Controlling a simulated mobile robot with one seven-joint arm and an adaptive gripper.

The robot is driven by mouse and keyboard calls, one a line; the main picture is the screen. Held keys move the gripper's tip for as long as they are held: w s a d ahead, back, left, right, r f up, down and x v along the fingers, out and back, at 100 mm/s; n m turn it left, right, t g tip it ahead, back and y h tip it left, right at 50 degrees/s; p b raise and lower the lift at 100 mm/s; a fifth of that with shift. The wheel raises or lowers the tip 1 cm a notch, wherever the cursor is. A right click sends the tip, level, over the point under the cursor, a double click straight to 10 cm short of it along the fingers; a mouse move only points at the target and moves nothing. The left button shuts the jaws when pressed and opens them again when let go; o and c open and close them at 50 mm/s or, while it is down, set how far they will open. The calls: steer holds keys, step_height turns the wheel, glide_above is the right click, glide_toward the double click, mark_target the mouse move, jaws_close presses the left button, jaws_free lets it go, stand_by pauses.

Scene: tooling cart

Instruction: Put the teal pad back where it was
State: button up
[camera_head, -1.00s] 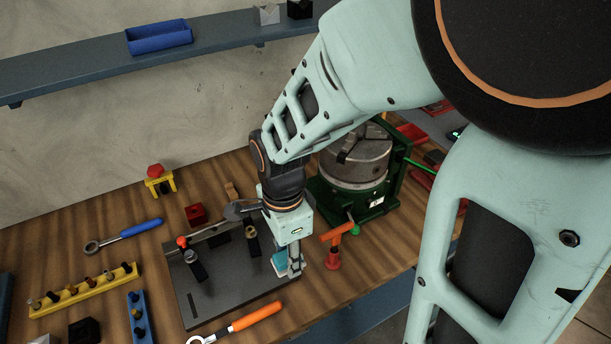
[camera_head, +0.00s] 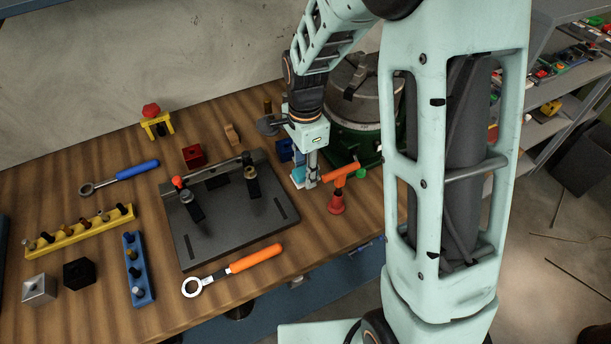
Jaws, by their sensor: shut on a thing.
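My gripper (camera_head: 311,180) points down just past the right edge of the dark grey fixture plate (camera_head: 232,228). It is shut on the teal pad (camera_head: 298,174), which shows at the left side of the fingers. A pale strip shows under the pad. I cannot tell whether the pad touches the table. The far side of the pad and most of the finger contact are hidden.
A red-orange handled tool (camera_head: 337,200) stands close to the right of my gripper. A blue block (camera_head: 285,150) is just behind it, and the green-based chuck (camera_head: 352,95) is behind right. An orange-handled wrench (camera_head: 235,270) lies in front of the plate.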

steer(key=shift+w+d+f, duration=0.1)
steer(key=shift+w+f, duration=0.2)
steer(key=shift+f, duration=0.2)
steer(key=shift+w+f+b, duration=0.15)
steer(key=shift+f+b, duration=1.15)
steer(key=shift+f, duration=0.25)
steer(key=shift+f, duration=0.2)
steer(key=o, duration=1.1)
steer(key=shift+r, duration=0.15)
step_height(320, 180, up, 11)
steer(key=shift+r, duration=0.6)
